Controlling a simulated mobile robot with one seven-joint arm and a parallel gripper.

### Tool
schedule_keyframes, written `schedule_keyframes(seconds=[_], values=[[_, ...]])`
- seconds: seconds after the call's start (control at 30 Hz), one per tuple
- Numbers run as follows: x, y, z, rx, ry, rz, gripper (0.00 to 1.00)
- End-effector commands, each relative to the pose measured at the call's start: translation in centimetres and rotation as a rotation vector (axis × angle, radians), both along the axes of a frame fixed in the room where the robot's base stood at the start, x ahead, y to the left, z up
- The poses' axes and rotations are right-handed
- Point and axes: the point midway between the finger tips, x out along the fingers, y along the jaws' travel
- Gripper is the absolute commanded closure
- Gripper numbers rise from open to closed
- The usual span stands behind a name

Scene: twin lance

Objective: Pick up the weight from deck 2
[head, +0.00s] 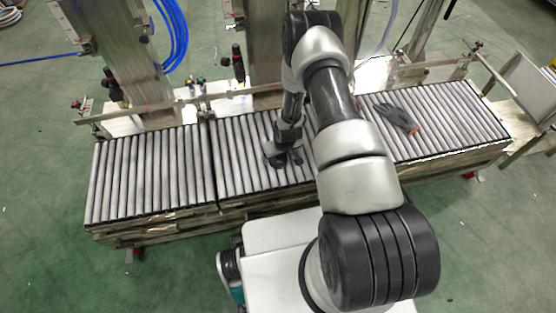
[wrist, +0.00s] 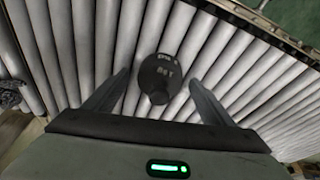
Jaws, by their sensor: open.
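The weight (wrist: 162,72) is a small dark, rounded piece with pale lettering. In the wrist view it stands out against the grey rollers of the middle conveyor section (head: 235,165). My gripper (wrist: 158,84) is open, with one finger to each side of the weight and visible gaps between. In the head view my gripper (head: 284,158) points down, low over the middle section. There the weight cannot be told apart from the dark fingers. The exact height of the fingertips over the rollers is unclear.
A dark glove (head: 398,117) lies on the right roller section. The left roller section (head: 150,175) is bare. A metal rail (head: 160,105) and upright posts (head: 130,60) run along the back. A pale panel (head: 530,90) stands at the far right.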

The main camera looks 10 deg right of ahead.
Motion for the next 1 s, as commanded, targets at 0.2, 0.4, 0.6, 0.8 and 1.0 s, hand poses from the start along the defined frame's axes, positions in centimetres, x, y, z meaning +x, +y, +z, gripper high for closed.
schedule_keyframes(seconds=[0.2, 0.4, 0.6, 0.8, 1.0], values=[[0.04, 0.02, 0.0, 0.0, 0.0, 0.0, 0.23], [0.02, 0.01, 0.01, 0.0, 0.0, 0.0, 0.57], [0.02, 0.0, 0.01, 0.0, 0.0, 0.0, 0.9], [0.2, 0.01, 0.16, 0.0, -0.004, 0.0, 1.0], [0.23, 0.01, 0.89, 0.0, -0.004, 0.0, 1.0]])
